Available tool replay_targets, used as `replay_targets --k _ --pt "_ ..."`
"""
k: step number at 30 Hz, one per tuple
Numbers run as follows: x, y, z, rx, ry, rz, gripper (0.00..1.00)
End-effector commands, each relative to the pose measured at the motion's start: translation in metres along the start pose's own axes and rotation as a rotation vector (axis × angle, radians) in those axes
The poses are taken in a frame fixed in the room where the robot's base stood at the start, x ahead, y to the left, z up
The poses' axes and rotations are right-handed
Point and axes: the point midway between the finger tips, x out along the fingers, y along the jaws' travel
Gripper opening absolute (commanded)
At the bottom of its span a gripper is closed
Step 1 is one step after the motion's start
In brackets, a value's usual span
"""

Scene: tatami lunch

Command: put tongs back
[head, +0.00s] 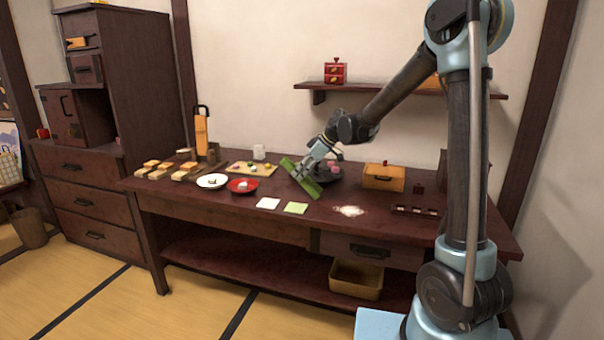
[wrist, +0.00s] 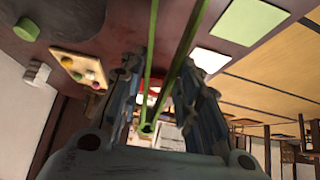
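The green tongs (head: 302,177) are in my gripper (head: 312,160), slanted above the table in the head view. In the wrist view the two green arms of the tongs (wrist: 151,60) run between the fingers of my gripper (wrist: 163,75), and both fingers appear to press on them. The arms of the tongs spread apart away from their joined end. Whether the tongs touch the table or the dark round plate behind them I cannot tell.
The dark table (head: 240,211) holds a wooden board (head: 237,170) with sweets, a white plate (head: 212,181), a red plate (head: 243,185), white and green squares, and a wooden box (head: 383,177). A tall orange piece (head: 201,133) stands at the back left.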

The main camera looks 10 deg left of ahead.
Motion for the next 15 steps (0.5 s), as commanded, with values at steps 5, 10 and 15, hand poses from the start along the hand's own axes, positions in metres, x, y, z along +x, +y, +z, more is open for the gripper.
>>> replay_targets --k 5,10,15 --pt "0.0015 0.0002 0.002 0.001 0.0 0.001 0.28" --pt "0.0023 0.0005 0.003 0.001 0.0 0.001 0.28" --pt "0.0048 0.0004 0.005 0.001 0.0 0.001 0.37"
